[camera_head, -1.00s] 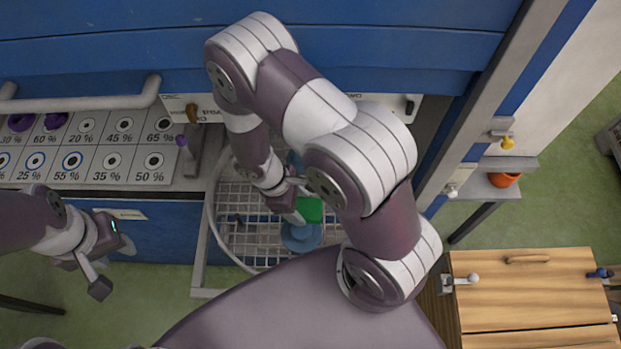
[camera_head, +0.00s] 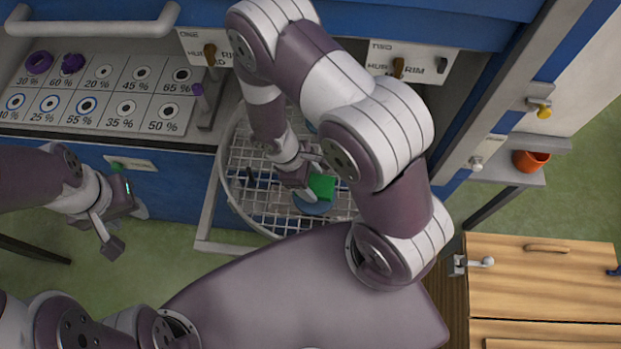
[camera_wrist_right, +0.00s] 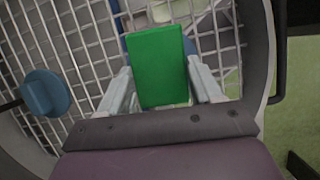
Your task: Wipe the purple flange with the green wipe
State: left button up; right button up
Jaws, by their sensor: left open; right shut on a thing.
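The green wipe (camera_head: 321,187) is a flat green block between the fingers of my right gripper (camera_head: 308,180). In the right wrist view the wipe (camera_wrist_right: 160,66) fills the gap between both fingers. It is held over the round wire turntable (camera_head: 240,190). A blue disc (camera_head: 312,206) shows partly beneath it. Two purple parts stand on the label board: a ring (camera_head: 39,62) at 30 % and a knobbed piece (camera_head: 73,63) at 60 %. I cannot tell which purple part is the flange. My left gripper (camera_head: 124,229) is open and empty, in front of the blue cabinet.
A blue knob-shaped part (camera_wrist_right: 45,92) is at the left of the grid in the wrist view. An orange cup (camera_head: 530,160) sits on a side shelf. A wooden cabinet (camera_head: 540,290) is at lower right.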

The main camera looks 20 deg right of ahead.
jog(key=shift+w, duration=0.1)
jog(key=shift+a+f, duration=0.15)
jog(key=shift+f, duration=0.2)
jog(key=shift+f+b, duration=0.3)
jog(key=shift+b, duration=0.2)
jog(key=shift+r, duration=0.1)
